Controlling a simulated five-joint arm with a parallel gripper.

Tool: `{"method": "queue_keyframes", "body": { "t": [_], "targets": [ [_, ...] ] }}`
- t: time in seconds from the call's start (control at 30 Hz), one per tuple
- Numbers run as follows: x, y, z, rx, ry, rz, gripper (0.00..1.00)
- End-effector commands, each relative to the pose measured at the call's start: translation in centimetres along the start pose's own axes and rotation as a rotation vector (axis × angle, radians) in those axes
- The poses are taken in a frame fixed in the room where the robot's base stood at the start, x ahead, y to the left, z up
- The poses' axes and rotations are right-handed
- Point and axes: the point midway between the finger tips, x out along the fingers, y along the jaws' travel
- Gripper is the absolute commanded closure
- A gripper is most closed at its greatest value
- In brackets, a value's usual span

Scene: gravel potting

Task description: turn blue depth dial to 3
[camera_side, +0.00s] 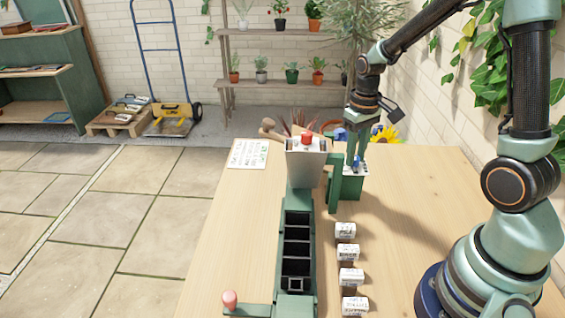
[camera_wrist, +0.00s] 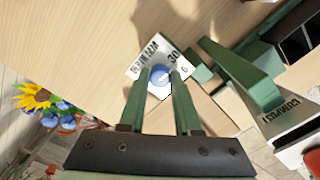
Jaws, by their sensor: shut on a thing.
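The blue depth dial (camera_wrist: 160,76) sits on a white face plate (camera_wrist: 145,62) with printed marks, among them "30" and "6". In the wrist view my gripper (camera_wrist: 161,72) has its two green fingers on either side of the dial, shut on it. In the side view my gripper (camera_side: 354,165) points down at the top of a green box (camera_side: 347,188) beside the machine. The dial is mostly hidden there by the fingers. I cannot read which number the dial points to.
A grey hopper (camera_side: 306,165) with a red knob (camera_side: 307,139) stands left of my gripper, above a green frame with dark compartments (camera_side: 296,248). Several white labelled blocks (camera_side: 347,252) stand along its right. A paper note (camera_side: 254,154) lies at the back left.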

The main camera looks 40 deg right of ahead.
Motion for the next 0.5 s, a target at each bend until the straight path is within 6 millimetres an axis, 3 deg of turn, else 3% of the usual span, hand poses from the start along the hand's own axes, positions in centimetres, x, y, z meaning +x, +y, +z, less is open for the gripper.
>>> {"method": "queue_keyframes", "body": {
  "t": [0.5],
  "targets": [
    [-0.09,0.02,-0.08,0.475,0.002,0.0,1.0]
  ]
}}
